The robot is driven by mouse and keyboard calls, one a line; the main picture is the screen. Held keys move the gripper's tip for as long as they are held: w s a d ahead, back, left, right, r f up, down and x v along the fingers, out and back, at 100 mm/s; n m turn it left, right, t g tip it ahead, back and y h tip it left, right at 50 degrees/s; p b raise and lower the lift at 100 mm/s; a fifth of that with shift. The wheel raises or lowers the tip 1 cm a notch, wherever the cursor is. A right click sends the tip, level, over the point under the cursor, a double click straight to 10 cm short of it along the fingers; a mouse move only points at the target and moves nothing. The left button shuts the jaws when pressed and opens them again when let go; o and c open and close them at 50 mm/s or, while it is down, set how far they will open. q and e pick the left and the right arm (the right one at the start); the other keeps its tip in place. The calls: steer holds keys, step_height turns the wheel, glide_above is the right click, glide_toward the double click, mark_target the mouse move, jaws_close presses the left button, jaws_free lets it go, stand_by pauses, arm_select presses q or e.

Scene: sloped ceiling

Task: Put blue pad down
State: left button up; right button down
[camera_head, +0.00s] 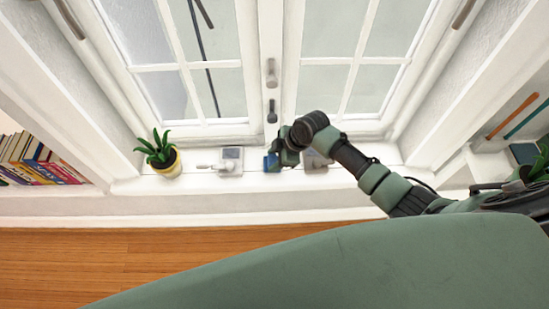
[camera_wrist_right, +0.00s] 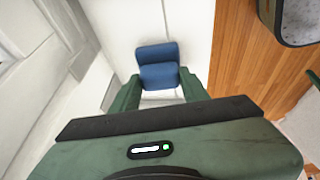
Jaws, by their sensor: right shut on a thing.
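The blue pad (camera_head: 270,163) is at the white window sill (camera_head: 210,185) in the head view, mostly hidden by my right gripper (camera_head: 281,158). In the right wrist view the blue pad (camera_wrist_right: 158,68) shows as a two-part padded piece between the green fingers of my right gripper (camera_wrist_right: 153,92). The gripper is shut on it. The pad is over or on the sill; whether it touches the sill I cannot tell. My left gripper is not in view.
A potted plant (camera_head: 165,160) and a grey-white device (camera_head: 229,161) stand on the sill left of the gripper. Another pale object (camera_head: 316,163) is right of it, partly behind my arm. Books (camera_head: 38,163) are at far left. The window (camera_head: 272,60) rises behind.

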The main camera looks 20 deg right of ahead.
steer(key=c, duration=0.6)
jaws_free()
steer(key=shift+d+f, duration=0.15)
steer(key=shift+f, duration=0.1)
steer(key=shift+r, duration=0.1)
steer(key=p+v, duration=0.1)
steer(key=v, duration=1.1)
steer(key=shift+s, duration=0.1)
